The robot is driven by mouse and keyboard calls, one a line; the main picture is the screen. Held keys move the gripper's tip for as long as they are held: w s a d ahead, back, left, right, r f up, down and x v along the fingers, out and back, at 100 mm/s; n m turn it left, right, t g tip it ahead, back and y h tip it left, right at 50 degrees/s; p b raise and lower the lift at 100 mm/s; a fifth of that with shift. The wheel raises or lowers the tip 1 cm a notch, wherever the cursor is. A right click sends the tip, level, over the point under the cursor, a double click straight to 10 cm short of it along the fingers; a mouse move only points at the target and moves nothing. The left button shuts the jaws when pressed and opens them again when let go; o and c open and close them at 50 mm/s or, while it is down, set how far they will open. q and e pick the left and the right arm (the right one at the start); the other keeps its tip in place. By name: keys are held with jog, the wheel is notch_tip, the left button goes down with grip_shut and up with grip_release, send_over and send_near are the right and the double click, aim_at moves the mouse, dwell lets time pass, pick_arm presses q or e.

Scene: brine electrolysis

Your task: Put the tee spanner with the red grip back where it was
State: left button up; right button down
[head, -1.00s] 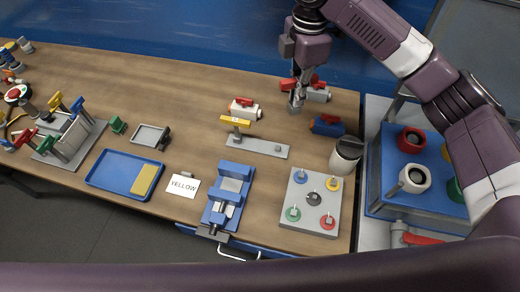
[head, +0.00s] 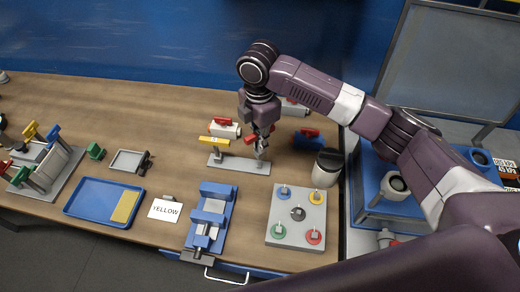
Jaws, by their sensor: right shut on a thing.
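The tee spanner with the red grip (head: 250,140) is held in my right gripper (head: 261,146). Its red bar shows beside the fingers, which hide much of the rest. The spanner is over the right end of a flat grey holder (head: 230,163); I cannot tell whether its lower end is seated in it. A tee spanner with a yellow grip (head: 214,140) stands at the left part of that holder. My left gripper is not in view.
Valves with red handles (head: 224,128) (head: 306,138) stand close behind and right of the holder. A dark-topped cup (head: 326,168) and a grey plate with coloured knobs (head: 281,238) are to the right. A blue vice (head: 210,214) is in front. A blue tray (head: 88,199) lies left.

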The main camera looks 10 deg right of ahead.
aim_at(259, 132)
jog(key=shift+f+p, duration=0.4)
jog(key=shift+f, duration=2)
jog(key=shift+f, duration=0.1)
jog(key=c, duration=2)
grip_release()
jog(key=shift+c, duration=0.2)
notch_tip(259, 132, up, 11)
jog(key=b, duration=0.3)
jog(key=shift+a, duration=0.15)
jog(key=shift+r, duration=0.65)
